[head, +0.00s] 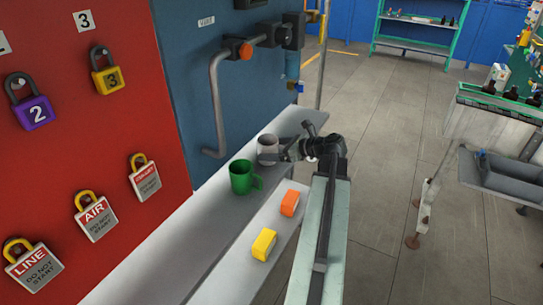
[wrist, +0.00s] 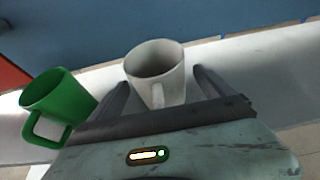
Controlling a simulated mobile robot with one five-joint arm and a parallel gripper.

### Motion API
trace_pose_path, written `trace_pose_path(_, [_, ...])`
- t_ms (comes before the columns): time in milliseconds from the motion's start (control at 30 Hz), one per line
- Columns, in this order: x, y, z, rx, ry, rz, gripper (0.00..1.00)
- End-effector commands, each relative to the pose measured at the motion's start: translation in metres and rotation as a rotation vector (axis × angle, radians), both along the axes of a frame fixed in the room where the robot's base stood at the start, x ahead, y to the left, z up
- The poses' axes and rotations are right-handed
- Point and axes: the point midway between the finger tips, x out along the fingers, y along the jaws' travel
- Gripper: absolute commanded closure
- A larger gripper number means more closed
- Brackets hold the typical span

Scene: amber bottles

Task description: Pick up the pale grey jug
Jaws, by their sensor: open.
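The pale grey jug (head: 267,149) stands upright on the grey ledge beside the blue panel in the head view. In the wrist view the jug (wrist: 157,76) is just beyond and between my two fingers, with its handle turned toward me. My gripper (wrist: 160,82) is open, with a finger on each side of the jug. Whether either finger touches the jug, I cannot tell. In the head view my gripper (head: 287,151) is at the jug's right side, and part of the fingers is hard to make out.
A green mug (head: 242,177) stands close to the jug, and in the wrist view the mug (wrist: 58,104) is just left of my left finger. An orange block (head: 290,203) and a yellow block (head: 264,244) lie on the lower pale ledge. A grey pipe (head: 215,105) runs down the blue panel.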

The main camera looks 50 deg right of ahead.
Motion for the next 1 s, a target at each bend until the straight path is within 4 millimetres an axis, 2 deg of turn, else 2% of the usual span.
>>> trace_pose_path(33, [0.007,0.002,-0.006,-0.001,0.0,0.001,0.08])
trace_pose_path(100, [0.011,0.003,-0.006,0.0,0.0,0.001,0.08])
trace_pose_path(267, [0.011,0.003,-0.005,0.0,0.0,0.0,0.08])
trace_pose_path(367, [0.011,0.003,-0.004,0.0,0.0,-0.001,0.33])
trace_pose_path(500, [0.01,0.003,-0.004,0.0,0.0,-0.001,0.72])
trace_pose_path(533, [0.01,0.002,-0.004,0.0,0.0,-0.001,0.76])
trace_pose_path(800, [0.01,0.002,-0.003,0.001,-0.001,-0.001,0.76])
trace_pose_path(1000, [0.011,0.003,0.006,0.0,-0.001,0.0,0.76])
